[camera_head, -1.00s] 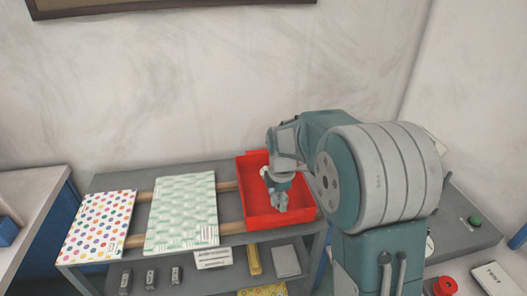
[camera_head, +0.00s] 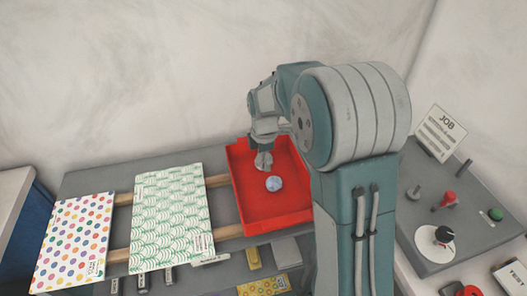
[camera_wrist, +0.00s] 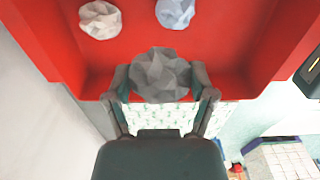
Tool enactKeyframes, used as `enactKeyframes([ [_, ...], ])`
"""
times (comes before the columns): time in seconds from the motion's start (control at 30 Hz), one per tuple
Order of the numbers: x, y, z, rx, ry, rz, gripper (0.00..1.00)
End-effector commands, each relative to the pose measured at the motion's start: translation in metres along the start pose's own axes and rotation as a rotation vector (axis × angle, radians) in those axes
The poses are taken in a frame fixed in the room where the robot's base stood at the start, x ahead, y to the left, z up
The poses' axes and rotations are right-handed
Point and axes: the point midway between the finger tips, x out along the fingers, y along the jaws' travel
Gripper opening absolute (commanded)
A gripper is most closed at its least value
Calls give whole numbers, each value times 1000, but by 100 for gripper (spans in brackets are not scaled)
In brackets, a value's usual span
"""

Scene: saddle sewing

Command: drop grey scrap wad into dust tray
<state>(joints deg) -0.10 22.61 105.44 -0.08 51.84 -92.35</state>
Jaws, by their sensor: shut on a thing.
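The grey scrap wad (camera_wrist: 160,76) is a faceted crumpled ball. My gripper (camera_wrist: 161,88) is shut on it, one finger on each side, in the wrist view. In the head view the wad (camera_head: 263,162) hangs below my gripper (camera_head: 264,148), over the back part of the red dust tray (camera_head: 262,212). In the wrist view the tray (camera_wrist: 230,55) lies under and beyond the wad. A pale blue wad (camera_head: 274,184) lies in the tray; it also shows in the wrist view (camera_wrist: 175,12). A whitish wad (camera_wrist: 100,19) lies beside it.
Left of the tray, a green-patterned sheet (camera_head: 172,222) and a dotted sheet (camera_head: 75,240) lie across wooden rails on the grey bench. A control panel (camera_head: 430,240) with knobs and a JOB card (camera_head: 440,133) stands at the right. The tray's front part is open.

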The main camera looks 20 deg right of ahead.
Motion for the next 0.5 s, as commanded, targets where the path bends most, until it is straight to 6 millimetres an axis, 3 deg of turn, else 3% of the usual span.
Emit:
enactKeyframes([
  [0.23, 29, 0, 0, 0, 0, -2, 55],
  [0.5, 38, 0, 0, 0, 0, 0, 55],
])
